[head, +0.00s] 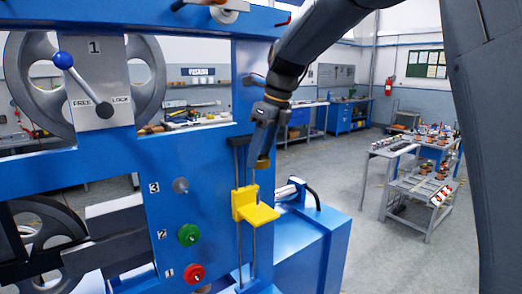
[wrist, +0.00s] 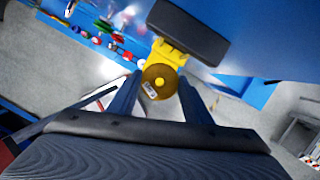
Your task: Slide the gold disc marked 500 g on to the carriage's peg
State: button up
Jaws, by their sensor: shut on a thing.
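My gripper (head: 261,150) points down beside the blue machine, above the yellow carriage (head: 254,207). It is shut on the gold disc (head: 262,164), which shows as a small brassy edge at the fingertips. In the wrist view the disc (wrist: 152,76) sits between the two blue fingers of my gripper (wrist: 160,88), with a small pale label too small to read. The carriage (wrist: 171,52) shows just beyond the disc there. In the head view the disc is apart from the carriage's shelf.
The carriage rides on upright rods (head: 239,165) on the blue machine frame (head: 208,160). Green (head: 188,235) and red (head: 194,273) knobs stick out to its left. A blue box (head: 310,235) stands to the right. A cart (head: 420,185) with several parts stands farther right, across open floor.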

jog(key=shift+x, duration=0.95)
notch_tip(320, 180, down, 2)
jog(key=shift+s+d+f+b, duration=0.1)
jog(key=shift+s+f+b, duration=0.1)
jog(key=shift+b, duration=0.35)
jog(key=shift+f+b, duration=1.1)
jog(key=shift+b, duration=0.1)
jog(key=shift+f+p, duration=0.15)
jog(key=shift+p, duration=0.25)
jog(key=shift+p, duration=1)
jog(key=shift+f, duration=0.15)
jog(key=shift+f, duration=1.35)
jog(key=shift+f+p, duration=0.35)
jog(key=shift+f, duration=0.1)
dwell(0.5)
jog(key=shift+f, duration=1.05)
